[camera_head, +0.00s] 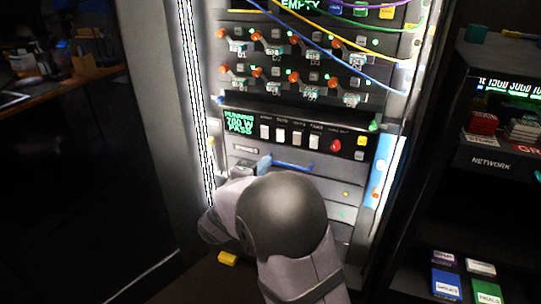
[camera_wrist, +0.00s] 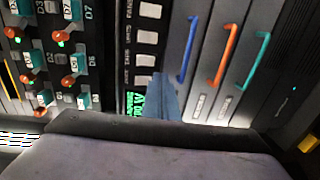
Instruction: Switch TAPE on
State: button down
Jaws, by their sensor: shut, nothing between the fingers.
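The black switch panel has a green-lit screen (camera_head: 240,122) reading running, 700 W and pass, with a row of white rocker switches to its right. The switch that appears labelled TAPE (camera_head: 281,134) is second from the left; the small label is hard to read. It also shows in the wrist view (camera_wrist: 144,61); its on or off position cannot be told. My gripper (camera_head: 265,162) has blue-grey fingers, shut and empty, just below the row. In the wrist view the fingers (camera_wrist: 161,98) overlap the panel near the screen and partly hide the end switch.
A red button (camera_head: 335,145) sits right of the switches. A blue handle (camera_head: 293,165) is just right of my fingers; orange (camera_wrist: 228,55) and teal (camera_wrist: 258,60) handles show in the wrist view. Blue and yellow cables hang over the toggle rows above.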

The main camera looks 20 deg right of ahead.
jog(key=shift+f+v, duration=0.25)
jog(key=shift+v, duration=0.9)
jog(key=shift+f+v, duration=0.25)
jog(key=shift+v, duration=0.95)
